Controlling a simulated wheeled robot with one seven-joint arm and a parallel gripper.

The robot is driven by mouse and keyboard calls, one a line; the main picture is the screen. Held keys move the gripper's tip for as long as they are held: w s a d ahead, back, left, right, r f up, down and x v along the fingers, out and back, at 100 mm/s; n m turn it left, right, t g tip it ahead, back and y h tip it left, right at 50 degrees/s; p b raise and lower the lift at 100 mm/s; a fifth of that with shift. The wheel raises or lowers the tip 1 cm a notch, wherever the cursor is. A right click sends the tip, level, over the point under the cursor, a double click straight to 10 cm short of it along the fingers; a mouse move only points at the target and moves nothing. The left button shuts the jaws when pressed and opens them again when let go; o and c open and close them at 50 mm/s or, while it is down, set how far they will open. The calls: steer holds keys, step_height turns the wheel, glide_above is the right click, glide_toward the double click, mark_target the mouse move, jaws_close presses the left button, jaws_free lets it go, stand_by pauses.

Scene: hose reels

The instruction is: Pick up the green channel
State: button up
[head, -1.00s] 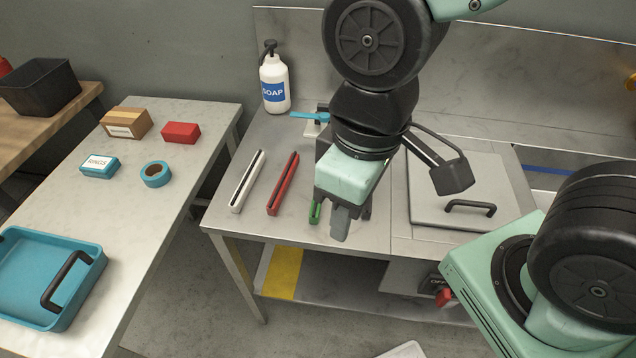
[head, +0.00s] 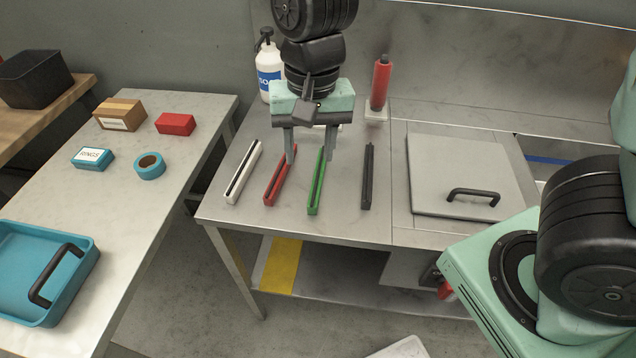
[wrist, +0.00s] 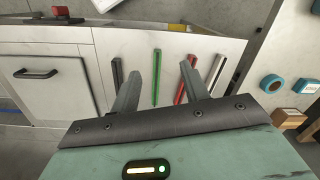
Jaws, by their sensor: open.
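The green channel (head: 317,182) is a long narrow grooved bar lying on the metal table, between a red channel (head: 280,180) and a black channel (head: 367,178). A white channel (head: 243,172) lies at the left of the row. My gripper (head: 310,160) points down with its two fingers apart, above the far part of the red and green channels, holding nothing. I cannot tell the exact height above the table.
A soap bottle (head: 268,70) and a red cylinder (head: 381,84) stand at the back. A grey lid with a black handle (head: 473,196) lies to the right. A side table at left holds a blue tray (head: 85,290), boxes and tape (head: 149,166).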

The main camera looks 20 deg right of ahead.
steer(key=w+d+f+m, duration=0.2)
steer(key=w+f+m, duration=0.1)
steer(key=w, duration=0.2)
glide_above(313, 199)
steer(key=shift+h, duration=0.4)
step_height(313, 199, down, 10)
steer(key=shift+w+f, duration=0.15)
steer(key=shift+s+f+p, duration=0.2)
steer(key=shift+f+p, duration=0.2)
steer(key=shift+f, duration=2.85)
steer(key=c, duration=1)
